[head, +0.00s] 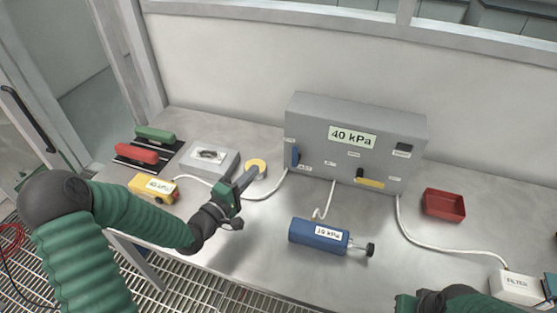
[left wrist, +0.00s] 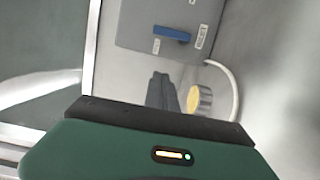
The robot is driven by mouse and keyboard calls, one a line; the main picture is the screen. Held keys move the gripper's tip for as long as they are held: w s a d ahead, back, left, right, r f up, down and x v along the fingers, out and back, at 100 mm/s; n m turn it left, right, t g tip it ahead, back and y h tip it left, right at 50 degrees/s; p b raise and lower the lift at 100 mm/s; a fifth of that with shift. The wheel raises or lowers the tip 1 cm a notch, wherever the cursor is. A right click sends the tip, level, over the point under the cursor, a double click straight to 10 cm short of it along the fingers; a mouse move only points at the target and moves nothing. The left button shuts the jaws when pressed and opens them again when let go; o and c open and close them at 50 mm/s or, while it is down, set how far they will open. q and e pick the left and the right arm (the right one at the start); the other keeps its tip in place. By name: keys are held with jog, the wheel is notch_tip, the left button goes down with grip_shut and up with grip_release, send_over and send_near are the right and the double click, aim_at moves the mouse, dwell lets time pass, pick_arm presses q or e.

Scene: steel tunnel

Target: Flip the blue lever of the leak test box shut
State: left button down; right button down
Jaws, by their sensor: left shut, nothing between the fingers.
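The leak test box (head: 330,116) is a grey box at the back of the steel bench, with a "40 kPa" sign. Its blue lever (head: 295,156) is on the left of the front face and stands upright, with small labels near it. In the left wrist view the blue lever (left wrist: 171,34) lies across the picture on the grey face, beyond my fingers. My left gripper (head: 249,176) is shut and empty, left of the lever and apart from it; its fingers also show in the left wrist view (left wrist: 160,82). My right gripper (head: 406,303) is partly cut off at the bottom edge.
A yellow-topped round piece (head: 257,166) is close by my left fingers. A blue "10 kPa" cylinder (head: 319,234) lies before the box. White hoses, a red tray (head: 444,205), a yellow device (head: 152,188) and a filter (head: 517,287) also occupy the bench.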

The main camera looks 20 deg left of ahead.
aim_at(296, 154)
jog(key=shift+f, duration=0.1)
pick_arm(q)
jog(key=w+d, duration=0.6)
jog(key=w, duration=0.3)
jog(key=shift+w+d, duration=0.25)
jog(key=shift+w, duration=0.1)
pick_arm(e)
jog(key=shift+s, duration=0.15)
jog(key=shift+s+r, duration=0.2)
jog(key=shift+s, duration=0.15)
pick_arm(q)
jog(key=shift+d+r, duration=0.15)
pick_arm(e)
jog(key=shift+s, duration=0.3)
